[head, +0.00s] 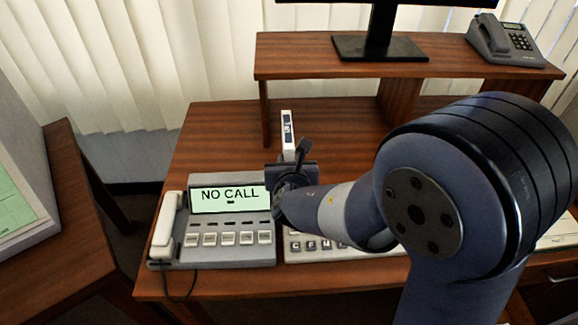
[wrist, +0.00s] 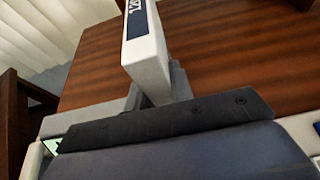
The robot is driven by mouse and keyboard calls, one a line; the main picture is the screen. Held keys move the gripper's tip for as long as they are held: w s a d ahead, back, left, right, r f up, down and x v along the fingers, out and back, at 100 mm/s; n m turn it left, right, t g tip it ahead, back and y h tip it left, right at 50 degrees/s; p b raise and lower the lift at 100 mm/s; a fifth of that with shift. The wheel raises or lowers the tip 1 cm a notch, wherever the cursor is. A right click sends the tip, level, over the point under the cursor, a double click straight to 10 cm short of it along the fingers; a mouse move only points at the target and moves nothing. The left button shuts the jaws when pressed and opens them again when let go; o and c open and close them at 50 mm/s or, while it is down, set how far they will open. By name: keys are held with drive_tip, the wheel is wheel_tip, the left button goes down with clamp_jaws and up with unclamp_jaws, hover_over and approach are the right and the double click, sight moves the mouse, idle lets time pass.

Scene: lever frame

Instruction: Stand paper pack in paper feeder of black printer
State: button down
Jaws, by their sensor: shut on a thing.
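The paper pack (head: 288,135) is a narrow white block with a dark blue label, seen edge-on and upright in the head view. It also shows in the wrist view (wrist: 147,60), rising from between the grey jaws. My gripper (head: 291,163) is shut on its lower end and holds it above the desk, behind the desk telephone and keyboard. My arm hides part of the desk on the right. I cannot make out the black printer or its paper feeder in either view.
A desk telephone console (head: 225,240) reading "NO CALL" stands at the desk's front left, beside a keyboard (head: 310,245). A raised wooden shelf (head: 330,65) carries a monitor stand (head: 380,47) and a grey phone (head: 500,42). The desk's back left is clear.

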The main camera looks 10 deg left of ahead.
drive_tip(key=shift+f, duration=0.2)
drive_tip(key=shift+f, duration=0.15)
drive_tip(key=c, duration=1.3)
unclamp_jaws()
drive_tip(key=shift+o, duration=0.2)
